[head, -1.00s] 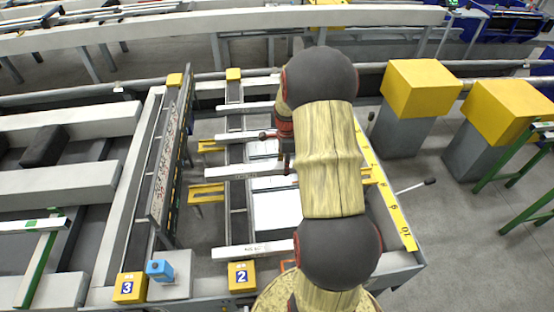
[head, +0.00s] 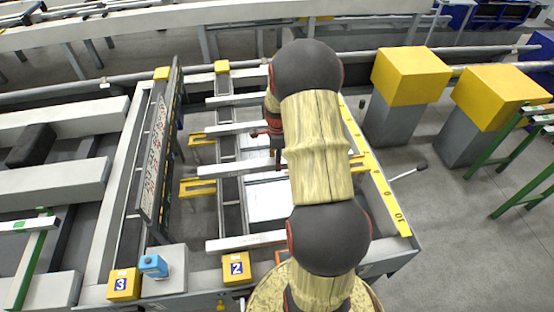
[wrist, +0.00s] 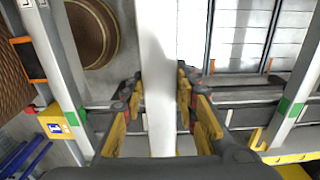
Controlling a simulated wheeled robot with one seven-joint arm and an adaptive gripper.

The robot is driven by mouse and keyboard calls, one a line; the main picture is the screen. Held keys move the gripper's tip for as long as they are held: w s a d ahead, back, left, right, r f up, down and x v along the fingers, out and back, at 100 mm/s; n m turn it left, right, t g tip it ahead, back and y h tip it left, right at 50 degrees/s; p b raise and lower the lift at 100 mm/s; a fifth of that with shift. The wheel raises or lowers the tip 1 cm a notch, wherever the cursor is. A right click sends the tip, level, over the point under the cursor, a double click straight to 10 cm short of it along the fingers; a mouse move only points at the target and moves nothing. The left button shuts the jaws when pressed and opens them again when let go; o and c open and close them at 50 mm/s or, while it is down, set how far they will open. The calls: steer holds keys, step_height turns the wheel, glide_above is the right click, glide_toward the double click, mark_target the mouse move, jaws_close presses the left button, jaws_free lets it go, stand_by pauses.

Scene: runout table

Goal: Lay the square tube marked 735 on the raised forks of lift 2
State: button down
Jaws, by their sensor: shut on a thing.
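My gripper (wrist: 160,105) is shut on a pale square tube (wrist: 157,60) in the wrist view, with a yellow-padded finger on either side. In the head view my arm hides much of the gripper; the tube (head: 235,171) that seems to be the held one lies crosswise beneath it, its left end showing. A small dark mark shows near that end, too small to read. Yellow forks (head: 198,187) show just in front of the tube's left end, and others (head: 203,138) farther back. I cannot tell whether tube and forks touch. The lift 2 sign block (head: 236,267) is at the front.
Other pale tubes lie crosswise in front (head: 245,241) and behind (head: 232,129). An upright speckled panel (head: 155,150) stands to the left, with a blue-topped box (head: 153,265) by the lift 3 sign (head: 123,284). Yellow-topped posts (head: 411,75) stand to the right.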

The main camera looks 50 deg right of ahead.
step_height(320, 180, down, 6)
steer(key=b, duration=0.3)
stand_by(0.3)
steer(key=c, duration=1.8)
jaws_free()
steer(key=o, duration=0.4)
steer(key=shift+o, duration=0.5)
step_height(320, 180, up, 12)
